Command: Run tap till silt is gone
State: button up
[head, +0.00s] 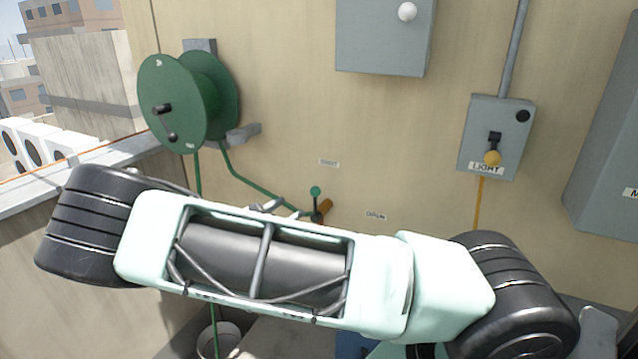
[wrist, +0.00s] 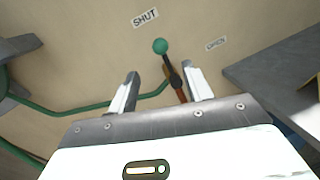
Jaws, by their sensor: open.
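The tap (head: 325,207) is on the beige wall, with a short lever ending in a round green knob (head: 315,191). The lever stands roughly upright, towards the SHUT label (head: 329,162); the OPEN label (head: 376,216) is to the right. In the wrist view the green knob (wrist: 160,46) shows beyond my gripper (wrist: 161,84), which is open and empty. The lever's lower part appears between the fingers' lines, nearer the right finger; contact cannot be told. A pale bucket (head: 229,332) is low down, partly hidden by my arm. No water or silt is visible.
A green hose reel (head: 188,100) is on the wall at left, its hose (head: 248,184) running to the tap. A grey switch box (head: 496,137) marked LIGHT and a grey cabinet (head: 606,125) are at right. The wall around the tap is mostly clear.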

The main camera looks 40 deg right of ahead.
aim_at(312, 193)
jog(key=d+p, duration=0.1)
jog(key=d, duration=0.3)
jog(key=w+d+p, duration=0.1)
jog(key=d+p, duration=0.1)
jog(key=d, duration=0.2)
jog(key=d+p, duration=0.1)
jog(key=d, duration=0.3)
jog(key=shift+w+d+r+p, duration=0.1)
jog(key=shift+w+d+p, duration=0.25)
jog(key=shift+w+d, duration=0.1)
jog(key=shift+d, duration=0.5)
grip_shut()
